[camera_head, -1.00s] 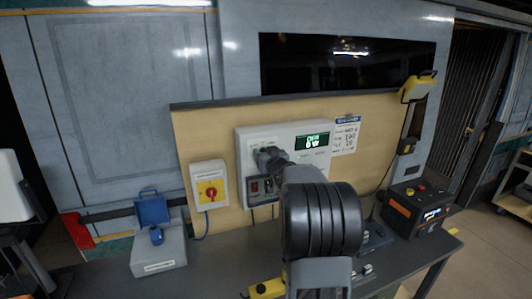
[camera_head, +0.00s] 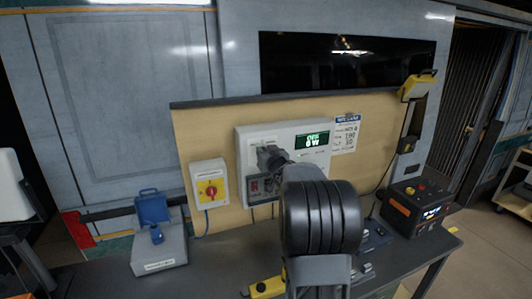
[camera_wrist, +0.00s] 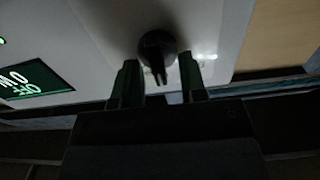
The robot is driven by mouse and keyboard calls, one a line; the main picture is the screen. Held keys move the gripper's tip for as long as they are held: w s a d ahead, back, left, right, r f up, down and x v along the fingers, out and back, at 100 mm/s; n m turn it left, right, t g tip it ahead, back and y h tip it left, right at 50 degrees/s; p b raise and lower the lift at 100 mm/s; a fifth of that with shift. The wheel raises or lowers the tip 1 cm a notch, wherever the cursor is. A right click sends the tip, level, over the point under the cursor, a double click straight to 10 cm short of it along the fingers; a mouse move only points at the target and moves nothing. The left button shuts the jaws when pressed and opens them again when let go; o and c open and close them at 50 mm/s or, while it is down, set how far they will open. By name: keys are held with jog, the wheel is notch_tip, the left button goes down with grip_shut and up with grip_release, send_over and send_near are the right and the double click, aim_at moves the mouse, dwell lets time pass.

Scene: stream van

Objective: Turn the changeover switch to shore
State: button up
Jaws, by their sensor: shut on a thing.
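The changeover switch's black knob (camera_wrist: 157,46) sits on a white panel and shows in the wrist view between my fingers. My gripper (camera_wrist: 161,76) is shut on the knob, one dark finger on each side of it. In the head view my gripper (camera_head: 267,158) is against the left part of the white panel (camera_head: 316,172) and hides the knob and its markings. A green display (camera_head: 312,140) on the panel reads OFF, 0 W. I cannot read the knob's position from these views.
A grey case with a blue cap (camera_head: 159,252) stands on the dark bench (camera_head: 215,275). A black-and-orange unit (camera_head: 418,208) stands at the right. A dark screen (camera_head: 345,62) hangs above.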

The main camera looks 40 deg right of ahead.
jog(key=shift+s+d+f+m+p, duration=0.15)
jog(key=shift+m+p, duration=0.9)
jog(key=shift+m, duration=1.1)
jog(key=shift+w+d+m+p, duration=0.1)
jog(key=shift+d+m+p, duration=0.15)
jog(key=shift+m+p, duration=1.35)
jog(key=shift+m+b, duration=0.6)
jog(key=shift+m, duration=0.15)
jog(key=o, duration=0.9)
jog(key=shift+s, duration=0.1)
jog(key=b+v, duration=0.3)
jog(key=v, duration=1)
jog(key=shift+s+a+f, duration=0.1)
jog(key=shift+s+a, duration=0.05)
jog(key=shift+s, duration=0.2)
